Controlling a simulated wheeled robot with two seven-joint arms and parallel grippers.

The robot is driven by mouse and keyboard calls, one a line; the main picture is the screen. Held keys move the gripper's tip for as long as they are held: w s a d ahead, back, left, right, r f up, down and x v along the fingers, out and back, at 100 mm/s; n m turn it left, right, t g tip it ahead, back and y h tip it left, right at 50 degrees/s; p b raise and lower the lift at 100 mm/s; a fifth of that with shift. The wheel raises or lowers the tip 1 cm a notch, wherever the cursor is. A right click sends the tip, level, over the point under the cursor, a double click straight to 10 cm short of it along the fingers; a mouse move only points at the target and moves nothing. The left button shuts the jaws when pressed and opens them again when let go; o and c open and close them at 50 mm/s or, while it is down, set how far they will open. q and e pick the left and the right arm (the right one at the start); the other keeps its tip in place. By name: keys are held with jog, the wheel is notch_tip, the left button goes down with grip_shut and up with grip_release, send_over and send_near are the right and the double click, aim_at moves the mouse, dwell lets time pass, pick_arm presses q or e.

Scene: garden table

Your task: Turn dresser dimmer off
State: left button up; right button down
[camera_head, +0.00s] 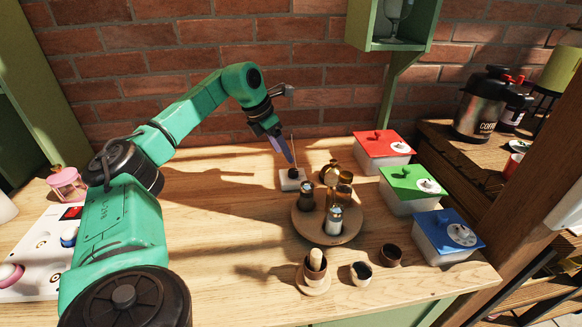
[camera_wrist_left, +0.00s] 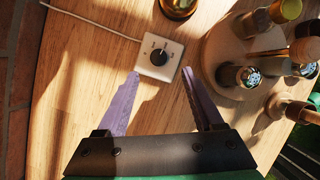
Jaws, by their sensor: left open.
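The dimmer (camera_head: 291,185) is a small white square box with a round black knob, lying on the wooden table. In the left wrist view the dimmer (camera_wrist_left: 151,71) shows from above, with its knob (camera_wrist_left: 159,57) and small markings around it. A white cable runs from it to the upper left. My left gripper (camera_head: 289,158) points down just above the dimmer. In the wrist view the purple fingers of my left gripper (camera_wrist_left: 161,74) are apart and empty, with the dimmer beyond and between their tips. No contact shows. My right gripper is out of view.
A round wooden tray (camera_head: 313,235) with shakers and jars stands right of the dimmer. Brass pieces (camera_head: 331,171) sit close by. Lidded boxes in red (camera_head: 384,143), green and blue line the right side. A brick wall (camera_head: 200,100) stands behind.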

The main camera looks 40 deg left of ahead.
aim_at(293, 171)
pick_arm(q)
jog(key=x, duration=0.6)
jog(key=shift+w+a+f, duration=0.15)
jog(key=shift+w+f, duration=0.1)
jog(key=shift+f, duration=0.05)
jog(key=shift+w+f, duration=0.15)
jog(key=shift+f, duration=0.4)
grip_shut()
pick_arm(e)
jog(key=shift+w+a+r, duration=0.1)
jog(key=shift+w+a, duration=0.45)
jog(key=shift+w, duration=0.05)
